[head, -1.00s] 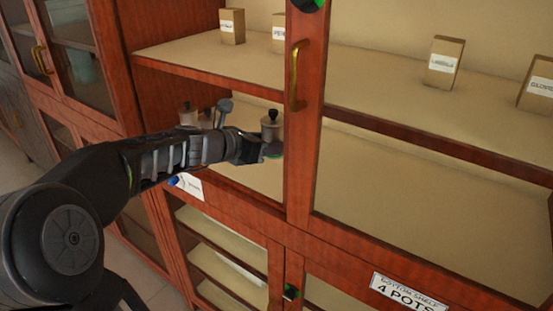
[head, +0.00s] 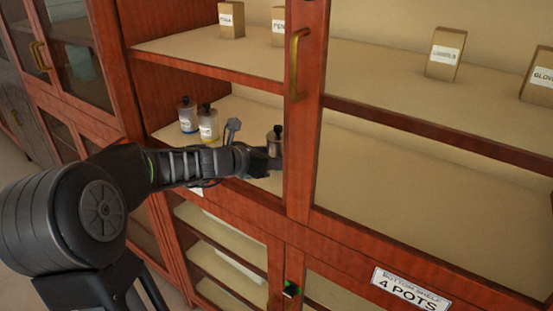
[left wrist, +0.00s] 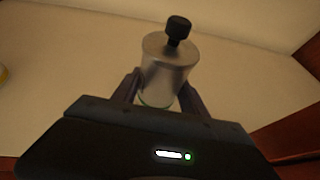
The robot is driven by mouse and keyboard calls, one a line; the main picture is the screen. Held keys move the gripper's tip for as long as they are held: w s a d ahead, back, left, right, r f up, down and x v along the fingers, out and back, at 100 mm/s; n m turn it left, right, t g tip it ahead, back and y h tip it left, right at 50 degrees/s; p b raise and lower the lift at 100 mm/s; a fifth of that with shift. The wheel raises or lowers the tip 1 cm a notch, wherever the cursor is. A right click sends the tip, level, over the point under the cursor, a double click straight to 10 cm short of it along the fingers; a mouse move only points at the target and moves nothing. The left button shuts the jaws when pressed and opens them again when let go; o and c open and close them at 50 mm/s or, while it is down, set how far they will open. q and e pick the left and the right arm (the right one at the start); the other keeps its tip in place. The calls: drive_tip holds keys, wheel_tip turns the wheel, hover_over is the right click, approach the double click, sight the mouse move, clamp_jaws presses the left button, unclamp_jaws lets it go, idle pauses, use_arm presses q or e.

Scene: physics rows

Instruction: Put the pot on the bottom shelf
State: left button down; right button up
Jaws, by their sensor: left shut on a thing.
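The pot (head: 274,143) is a small metal cylinder with a black knob on top. My left gripper (head: 268,158) is shut around its lower part, inside the left opening of the cabinet. In the left wrist view the pot (left wrist: 170,63) stands upright between the two fingers (left wrist: 159,94), over the pale shelf surface (left wrist: 75,65). The bottom shelf (head: 240,108) is pale with a red-brown front edge. The pot's base is hidden, so I cannot tell whether it touches the shelf.
Two black-knobbed containers (head: 187,117) (head: 208,124) stand on the shelf left of the pot. A red-brown post with a brass handle (head: 296,62) stands right beside the pot. Labelled boxes (head: 446,52) stand on the shelf above. A sign (head: 410,289) reads "BOTTOM SHELF 4 POTS".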

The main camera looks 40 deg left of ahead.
use_arm(q)
drive_tip(key=shift+w, duration=0.1)
drive_tip(key=shift+f, duration=0.25)
drive_tip(key=c, duration=0.6)
unclamp_jaws()
drive_tip(key=shift+r, duration=0.25)
drive_tip(key=shift+s+r, duration=0.1)
drive_tip(key=shift+s, duration=0.1)
drive_tip(key=v, duration=1.1)
drive_tip(key=shift+s+p, duration=0.3)
drive_tip(key=shift+p, duration=0.1)
